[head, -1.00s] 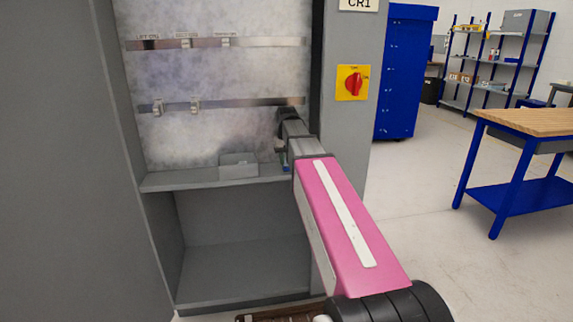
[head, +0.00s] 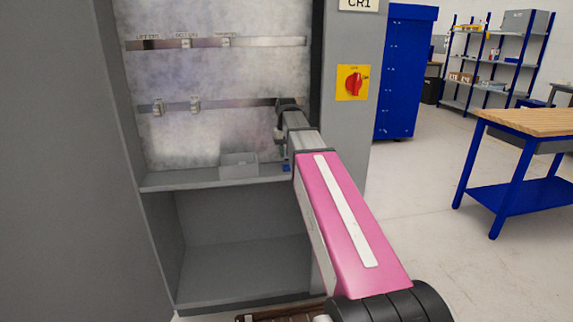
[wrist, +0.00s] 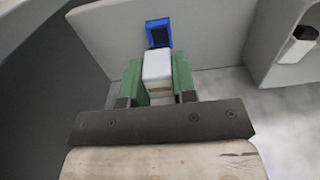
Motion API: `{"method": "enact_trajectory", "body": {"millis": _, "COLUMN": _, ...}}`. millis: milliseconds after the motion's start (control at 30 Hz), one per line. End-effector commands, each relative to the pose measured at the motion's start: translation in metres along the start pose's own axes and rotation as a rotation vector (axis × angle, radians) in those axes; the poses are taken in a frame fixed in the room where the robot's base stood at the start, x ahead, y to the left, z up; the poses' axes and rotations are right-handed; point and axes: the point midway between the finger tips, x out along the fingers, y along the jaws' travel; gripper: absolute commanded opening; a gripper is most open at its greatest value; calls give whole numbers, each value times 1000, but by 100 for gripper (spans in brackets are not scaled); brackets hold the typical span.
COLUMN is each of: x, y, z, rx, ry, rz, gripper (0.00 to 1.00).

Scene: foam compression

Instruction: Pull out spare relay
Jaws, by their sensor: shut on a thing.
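In the wrist view my gripper (wrist: 157,82) has its green fingers shut on a pale grey-white block, the relay (wrist: 157,64). A blue-framed holder with a dark middle (wrist: 158,33) lies just beyond the relay; I cannot tell whether the two touch. In the head view the same small blue part (head: 287,168) sits at the right end of the cabinet shelf. My gripper is over that end of the shelf, and the relay is hidden or too small to make out there.
A grey open bin (head: 238,166) stands on the shelf (head: 205,178) left of my arm. Small white parts sit on the lower rail (head: 240,102) behind. The cabinet's right side (head: 350,130), with a red switch (head: 354,84), is close to my arm.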

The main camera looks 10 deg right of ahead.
Motion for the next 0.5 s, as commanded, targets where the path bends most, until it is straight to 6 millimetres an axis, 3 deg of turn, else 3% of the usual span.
{"method": "enact_trajectory", "body": {"millis": 500, "x": -18, "y": 0, "z": 0, "rx": 0, "ry": 0, "rz": 0, "gripper": 0}}
